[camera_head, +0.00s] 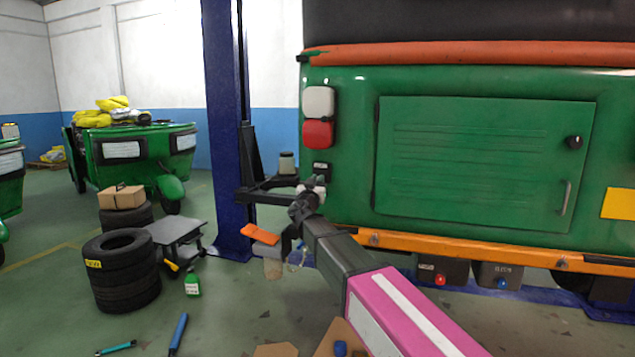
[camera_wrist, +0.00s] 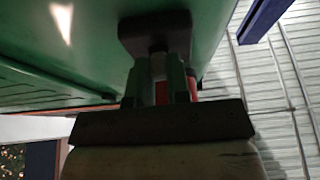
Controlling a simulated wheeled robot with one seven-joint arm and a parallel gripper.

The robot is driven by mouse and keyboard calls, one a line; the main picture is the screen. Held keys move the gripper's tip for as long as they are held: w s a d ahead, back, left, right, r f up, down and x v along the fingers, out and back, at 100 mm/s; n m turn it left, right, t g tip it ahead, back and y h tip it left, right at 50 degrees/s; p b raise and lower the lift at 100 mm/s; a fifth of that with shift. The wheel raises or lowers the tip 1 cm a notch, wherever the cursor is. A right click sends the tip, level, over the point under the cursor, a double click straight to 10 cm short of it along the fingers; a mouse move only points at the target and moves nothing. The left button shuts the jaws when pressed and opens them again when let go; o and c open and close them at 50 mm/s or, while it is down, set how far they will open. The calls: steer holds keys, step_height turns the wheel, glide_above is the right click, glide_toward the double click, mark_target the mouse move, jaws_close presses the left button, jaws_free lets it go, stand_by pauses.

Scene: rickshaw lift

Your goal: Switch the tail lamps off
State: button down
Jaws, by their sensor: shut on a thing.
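The green rickshaw's tail lamp (camera_head: 318,117), white above and red below, sits at its rear left corner; I cannot tell whether it is lit. A small dark switch box (camera_head: 320,169) is on the body below the lamp. It also shows in the wrist view (camera_wrist: 155,27), fixed to the green panel. My gripper (camera_head: 313,188) is up against the underside of this box. In the wrist view its fingers (camera_wrist: 160,85) are shut on a short pale switch lever (camera_wrist: 158,66) coming out of the box. The lever's setting is mostly hidden by the fingers.
An orange bumper (camera_head: 480,250) runs below the rear hatch (camera_head: 480,160). Under it hang two dark boxes, one with a red knob (camera_head: 440,280), one with a blue knob (camera_head: 502,283). A blue lift post (camera_head: 228,130) stands close left. Stacked tyres (camera_head: 125,280) and tools lie farther left.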

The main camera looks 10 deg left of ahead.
stand_by(0.4)
steer(key=c, duration=1.1)
jaws_free()
steer(key=v, duration=1.1)
steer(key=shift+w+a, duration=0.1)
